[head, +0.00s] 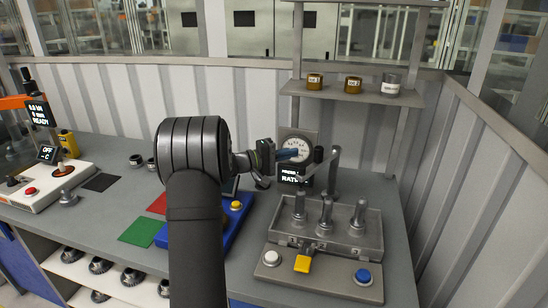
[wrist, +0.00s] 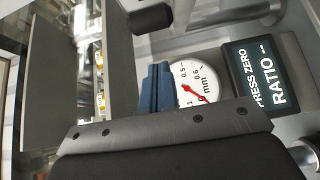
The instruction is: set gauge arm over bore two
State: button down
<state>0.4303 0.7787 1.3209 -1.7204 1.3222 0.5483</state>
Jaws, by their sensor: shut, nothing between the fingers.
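My gripper (head: 292,154) is shut and empty, its blue fingertips in front of the dial gauge (head: 300,146). In the wrist view the blue fingers (wrist: 157,88) are together and overlap the left part of the white dial (wrist: 195,83), which has a red needle. I cannot tell whether they touch it. The gauge arm (head: 328,160) is a grey bar on a post behind the bore block (head: 345,240). Several grey cylinders stand up on the block: left (head: 299,208), middle (head: 326,213) and right (head: 360,214). I cannot tell which bore the arm is over.
A display (wrist: 265,80) beside the dial reads "PRESS ZERO" and "RATIO". A yellow lever (head: 303,264) and a blue button (head: 363,276) are at the block's front. A shelf (head: 340,94) with small jars stands above. Green (head: 143,232) and red mats lie left of my arm.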

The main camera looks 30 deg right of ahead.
aim_at(306, 172)
jog(key=shift+s+d, duration=1.4)
jog(key=shift+s, duration=0.25)
jog(key=s+d+n+t, duration=0.1)
jog(key=s+d+t, duration=0.1)
jog(key=s, duration=0.4)
jog(key=shift+s, duration=0.3)
jog(key=shift+d, duration=0.1)
jog(key=w+a, duration=0.1)
jog(key=a, duration=0.1)
jog(key=w+a, duration=0.1)
jog(key=a, duration=0.1)
jog(key=shift+w, duration=0.1)
jog(key=s+a, duration=0.3)
jog(key=a, duration=0.6)
jog(key=shift+s, duration=0.2)
jog(key=shift+d, duration=0.1)
